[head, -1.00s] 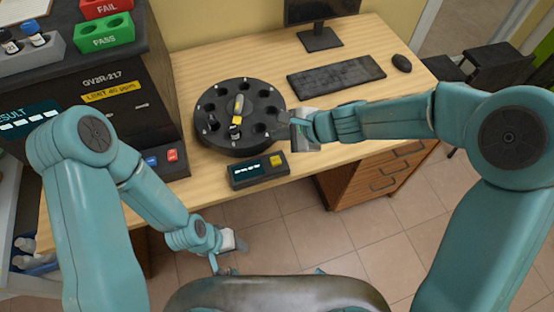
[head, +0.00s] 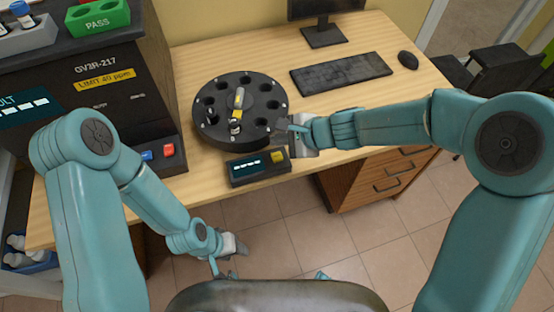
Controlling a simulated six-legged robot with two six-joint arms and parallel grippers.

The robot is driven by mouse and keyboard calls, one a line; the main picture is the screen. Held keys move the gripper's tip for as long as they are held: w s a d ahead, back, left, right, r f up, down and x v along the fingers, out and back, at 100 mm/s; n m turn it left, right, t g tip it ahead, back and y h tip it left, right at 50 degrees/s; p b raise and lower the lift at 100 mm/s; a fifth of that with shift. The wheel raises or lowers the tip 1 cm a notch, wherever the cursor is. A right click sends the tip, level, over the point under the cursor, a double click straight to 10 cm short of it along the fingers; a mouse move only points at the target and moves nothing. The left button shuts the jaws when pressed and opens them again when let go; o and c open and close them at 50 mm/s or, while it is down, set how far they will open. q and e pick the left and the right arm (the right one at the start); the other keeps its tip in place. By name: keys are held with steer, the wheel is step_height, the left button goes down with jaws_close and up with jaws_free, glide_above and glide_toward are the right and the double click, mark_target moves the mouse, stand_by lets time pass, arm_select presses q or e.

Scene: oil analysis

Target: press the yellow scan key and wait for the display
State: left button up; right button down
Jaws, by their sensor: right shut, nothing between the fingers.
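The yellow scan key (head: 277,157) is on the right end of a small dark box near the table's front edge. The box's display (head: 245,166) shows a short row of pale marks, too small to read. My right gripper (head: 284,126) is shut and empty, just above and behind the key, beside the carousel's right edge; I see no contact with the key. My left gripper (head: 240,250) hangs low in front of the table, away from the box, and its fingers are too small to judge.
A round black carousel (head: 209,131) with several holes and a vial in it stands behind the box. A dark analyser (head: 106,100) with blue and red buttons stands at left. A keyboard (head: 341,74), mouse (head: 407,60) and monitor stand fill the back right.

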mark_target(280, 158)
step_height(280, 158, down, 3)
steer(key=shift+w+f+b, duration=0.1)
steer(key=shift+f+b, duration=0.05)
steer(key=shift+b, duration=0.95)
steer(key=shift+f+b, duration=0.35)
steer(key=shift+b, duration=0.05)
stand_by(0.7)
steer(key=shift+f+b, duration=0.4)
steer(key=shift+b, duration=0.05)
steer(key=shift+f+b, duration=0.55)
steer(key=shift+b, duration=0.05)
stand_by(0.6)
steer(key=shift+r, duration=0.15)
steer(key=shift+r+p, duration=0.8)
